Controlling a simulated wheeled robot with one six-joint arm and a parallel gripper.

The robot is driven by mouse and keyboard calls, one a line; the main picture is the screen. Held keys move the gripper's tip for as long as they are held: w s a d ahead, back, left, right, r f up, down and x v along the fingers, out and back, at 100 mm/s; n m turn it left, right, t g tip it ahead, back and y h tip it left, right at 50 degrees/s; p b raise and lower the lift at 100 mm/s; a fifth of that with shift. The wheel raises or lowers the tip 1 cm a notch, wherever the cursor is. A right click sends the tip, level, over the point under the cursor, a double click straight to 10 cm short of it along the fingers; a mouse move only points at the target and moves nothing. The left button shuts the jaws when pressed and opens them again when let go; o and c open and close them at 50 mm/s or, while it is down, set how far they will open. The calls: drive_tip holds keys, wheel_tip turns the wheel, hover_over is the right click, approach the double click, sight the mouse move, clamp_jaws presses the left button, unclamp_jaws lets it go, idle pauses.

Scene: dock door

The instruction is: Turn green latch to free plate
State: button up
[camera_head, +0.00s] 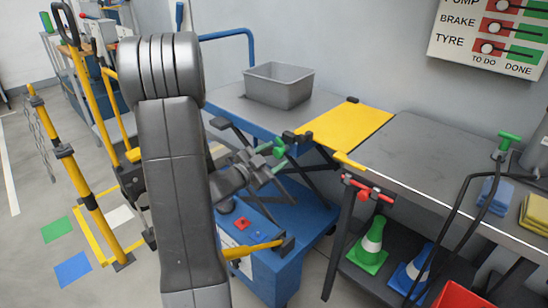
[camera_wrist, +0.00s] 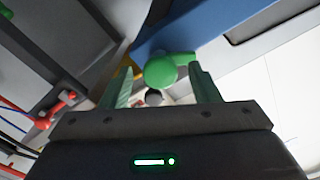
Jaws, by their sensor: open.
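The green latch (camera_head: 279,149) is at the front edge of the blue lift table's top, left of the yellow plate (camera_head: 345,126). The plate spans from the blue-framed table to the grey bench. In the wrist view the latch's round green knob (camera_wrist: 160,71) appears between the fingertips, with a short green arm going right. My gripper (camera_head: 266,163) is at the latch, and in the wrist view my gripper (camera_wrist: 161,77) is open with a finger on each side of the knob. I cannot tell whether either finger touches it. My arm hides part of the lift table.
A red latch (camera_head: 366,188) is on the bench's front edge, right of my gripper. A grey bin (camera_head: 278,86) stands on the lift table. A yellow handle (camera_head: 253,248) sticks out below. A green cone (camera_head: 371,246) is under the bench. Yellow posts (camera_head: 88,205) stand at left.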

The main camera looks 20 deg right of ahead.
drive_tip(key=shift+w+d, duration=0.1)
drive_tip(key=shift+d, duration=0.15)
drive_tip(key=c, duration=1)
drive_tip(key=shift+r+n+p, duration=0.1)
drive_tip(key=shift+n+p, duration=0.2)
drive_tip(key=shift+p, duration=0.05)
drive_tip(key=n+p, duration=0.2)
drive_tip(key=n, duration=0.1)
drive_tip(key=shift+n+p, duration=1)
drive_tip(key=shift+n, duration=0.2)
